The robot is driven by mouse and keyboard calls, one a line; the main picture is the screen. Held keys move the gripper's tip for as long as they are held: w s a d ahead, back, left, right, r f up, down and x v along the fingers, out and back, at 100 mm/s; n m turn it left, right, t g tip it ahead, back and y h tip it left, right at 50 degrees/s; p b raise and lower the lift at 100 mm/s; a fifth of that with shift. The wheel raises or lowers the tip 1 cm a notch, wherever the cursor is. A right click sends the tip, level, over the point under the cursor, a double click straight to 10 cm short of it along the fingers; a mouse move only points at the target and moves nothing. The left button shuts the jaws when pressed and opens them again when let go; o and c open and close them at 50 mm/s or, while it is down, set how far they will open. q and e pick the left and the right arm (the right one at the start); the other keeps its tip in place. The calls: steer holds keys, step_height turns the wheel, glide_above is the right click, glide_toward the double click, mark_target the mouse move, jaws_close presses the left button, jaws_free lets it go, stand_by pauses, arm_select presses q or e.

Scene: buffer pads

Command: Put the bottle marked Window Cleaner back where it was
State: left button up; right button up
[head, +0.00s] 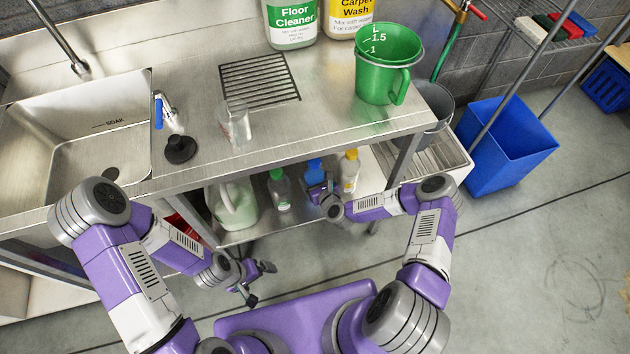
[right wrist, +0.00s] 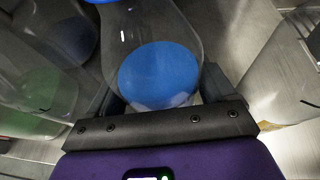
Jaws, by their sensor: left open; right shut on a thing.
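A small clear bottle with blue contents (head: 314,168) is at the lower shelf, under the counter's front edge. My right gripper (head: 318,188) is shut on it. In the right wrist view the bottle (right wrist: 158,72) sits between the two fingers, its blue part facing the camera. I cannot read a Window Cleaner marking on it, nor tell whether its base touches the shelf. My left gripper (head: 252,282) is open and empty, low in front of the shelf and apart from the bottles.
On the lower shelf (head: 258,230) a green-capped bottle (head: 281,190) stands left of the blue one, a yellow-capped bottle (head: 349,172) right. A large pale jug (head: 232,207) stands further left. The counter's edge overhangs the shelf. A green measuring jug (head: 386,75) stands on the counter.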

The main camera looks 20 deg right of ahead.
steer(key=shift+w+r, duration=0.1)
steer(key=shift+r, duration=0.1)
steer(key=o, duration=1.4)
steer(key=shift+f, duration=0.2)
steer(key=shift+o, duration=0.2)
